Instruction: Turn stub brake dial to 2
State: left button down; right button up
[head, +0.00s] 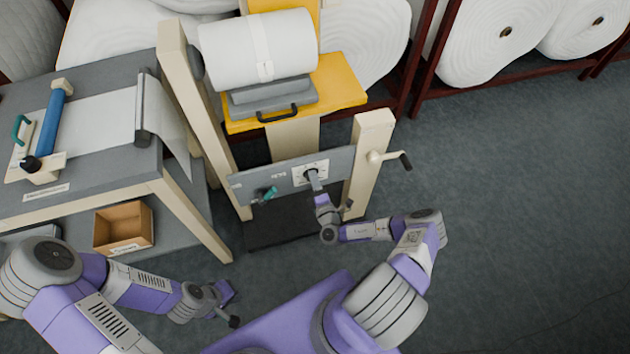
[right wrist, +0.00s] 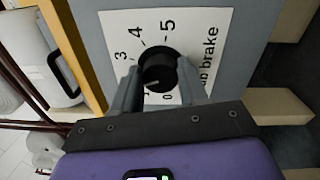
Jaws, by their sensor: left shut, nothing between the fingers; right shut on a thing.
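The stub brake dial (right wrist: 158,72) is a round black knob on a white scale plate (right wrist: 196,28). The same plate shows on the grey panel in the head view (head: 322,168). The figures 3, 4 and 5 read clearly. The 2 is hidden behind a finger, and the low figures are partly covered. A pale mark shows on the knob's lower side; its exact reading cannot be told. My right gripper (right wrist: 158,78) has its fingers on both sides of the knob, shut on it; it also shows in the head view (head: 312,178). My left gripper (head: 232,306) is shut and empty, low and away from the panel.
A teal handle (head: 265,195) sits on the grey panel (head: 240,187) left of the dial. A crank (head: 398,159) sticks out at the right post. A workbench (head: 100,175) with a cardboard box (head: 124,228) below stands at left. The floor at right is clear.

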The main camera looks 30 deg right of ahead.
jog(key=o, duration=1.1)
jog(key=shift+c, duration=0.2)
jog(key=p+v, duration=0.1)
jog(key=v, duration=0.6)
jog(key=shift+s+p, duration=0.3)
jog(key=shift+p, duration=0.05)
jog(key=shift+a, duration=0.1)
